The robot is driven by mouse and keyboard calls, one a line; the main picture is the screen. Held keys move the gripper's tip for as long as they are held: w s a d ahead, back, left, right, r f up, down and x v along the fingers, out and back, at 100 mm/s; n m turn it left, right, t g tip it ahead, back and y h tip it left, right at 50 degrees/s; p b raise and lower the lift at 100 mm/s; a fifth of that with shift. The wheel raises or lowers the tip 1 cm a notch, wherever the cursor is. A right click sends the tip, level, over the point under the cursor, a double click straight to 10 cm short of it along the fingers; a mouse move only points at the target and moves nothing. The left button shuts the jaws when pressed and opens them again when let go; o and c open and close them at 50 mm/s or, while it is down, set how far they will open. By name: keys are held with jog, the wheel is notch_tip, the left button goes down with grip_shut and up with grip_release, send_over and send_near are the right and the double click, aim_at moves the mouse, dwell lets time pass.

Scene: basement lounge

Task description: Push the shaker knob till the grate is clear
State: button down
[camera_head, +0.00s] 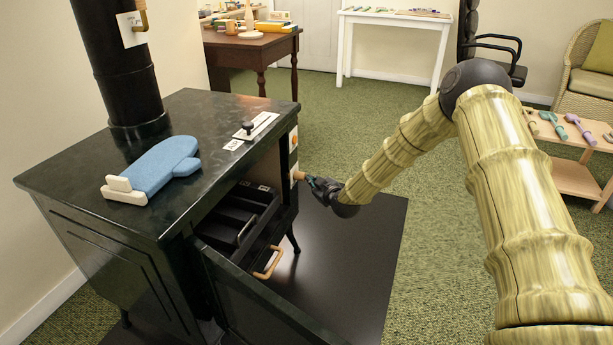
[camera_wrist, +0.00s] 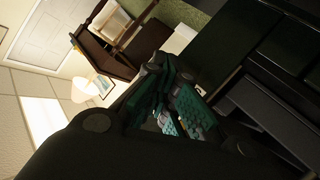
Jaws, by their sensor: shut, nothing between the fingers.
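The black stove (camera_head: 110,190) stands at the left with its front door (camera_head: 262,300) hanging open. A small light wooden knob (camera_head: 298,175), apparently the shaker knob, sticks out from a pale plate at the right of the front. My gripper (camera_head: 310,181) is shut with its tips right at this knob; I cannot tell whether they touch it. In the wrist view the gripper's green-padded fingers (camera_wrist: 180,108) are together, and the knob cannot be made out. Inside the stove, dark compartments (camera_head: 232,222) show, but the grate cannot be told apart.
A blue mitt (camera_head: 160,168) and a small slider plate (camera_head: 252,130) are on the stove top. A wooden handle (camera_head: 269,263) juts out low inside the open door. A dark floor plate (camera_head: 350,250) lies before the stove. A low wooden table (camera_head: 572,175) with tools stands at the right.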

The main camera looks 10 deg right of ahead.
jog(key=shift+s+d, duration=0.45)
jog(key=shift+d, duration=0.2)
jog(key=shift+d+p, duration=0.1)
jog(key=shift+p, duration=0.2)
jog(key=shift+s+d+p, duration=0.4)
jog(key=shift+s+d, duration=0.3)
jog(key=shift+d, duration=0.3)
jog(key=shift+s+d+p, duration=0.4)
jog(key=shift+s+d, duration=0.3)
jog(key=shift+d, duration=0.25)
